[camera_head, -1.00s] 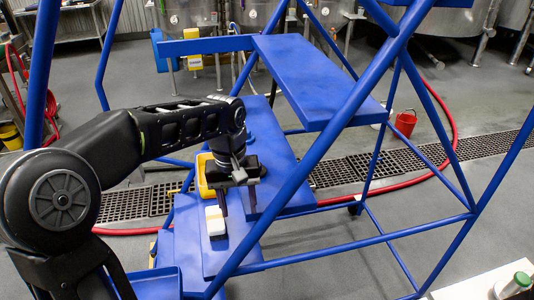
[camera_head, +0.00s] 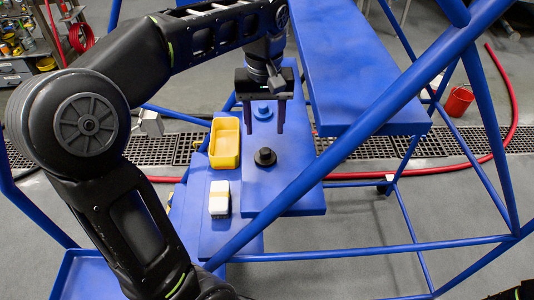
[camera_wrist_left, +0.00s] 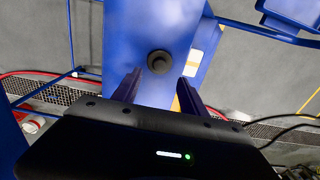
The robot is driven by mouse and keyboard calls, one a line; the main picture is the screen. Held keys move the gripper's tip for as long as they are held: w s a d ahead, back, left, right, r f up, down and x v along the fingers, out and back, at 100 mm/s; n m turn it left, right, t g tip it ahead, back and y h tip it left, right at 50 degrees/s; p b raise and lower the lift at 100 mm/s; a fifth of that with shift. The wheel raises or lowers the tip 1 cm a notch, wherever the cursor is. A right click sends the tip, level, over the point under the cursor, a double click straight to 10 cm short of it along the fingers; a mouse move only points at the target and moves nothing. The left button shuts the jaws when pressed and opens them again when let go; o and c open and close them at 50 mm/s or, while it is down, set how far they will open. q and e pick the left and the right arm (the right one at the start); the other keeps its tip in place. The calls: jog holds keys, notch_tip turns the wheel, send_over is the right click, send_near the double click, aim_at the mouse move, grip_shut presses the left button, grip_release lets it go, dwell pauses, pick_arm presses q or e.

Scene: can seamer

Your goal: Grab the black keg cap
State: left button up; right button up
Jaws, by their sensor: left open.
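The black keg cap (camera_head: 265,157) is a small round cap on a blue step (camera_head: 290,190) of the stair frame. It also shows in the left wrist view (camera_wrist_left: 159,62), ahead of the fingertips and roughly centred between them. My left gripper (camera_head: 264,131) points down with its two fingers apart and empty. It is above and a little behind the black cap in the head view, not touching it. A similar blue cap (camera_head: 263,110) sits farther back on the step and shows between the fingers.
A yellow bin (camera_head: 224,158) and a white-topped block or brush (camera_head: 219,206) are left of the cap. A higher blue step (camera_head: 350,80) is at the right, and a slanted blue rail (camera_head: 350,150) crosses in front. A red bucket (camera_head: 458,101) stands on the floor.

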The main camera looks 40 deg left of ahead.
aim_at(265, 150)
pick_arm(q)
notch_tip(265, 150, down, 3)
jog(key=shift+r+b, duration=0.2)
jog(key=shift+b, duration=0.9)
jog(key=shift+r, duration=0.1)
jog(key=shift+f+b, duration=0.35)
jog(key=shift+f, duration=0.5)
jog(key=shift+f+p, duration=0.35)
jog(key=shift+f, duration=1.45)
jog(key=shift+d, duration=0.1)
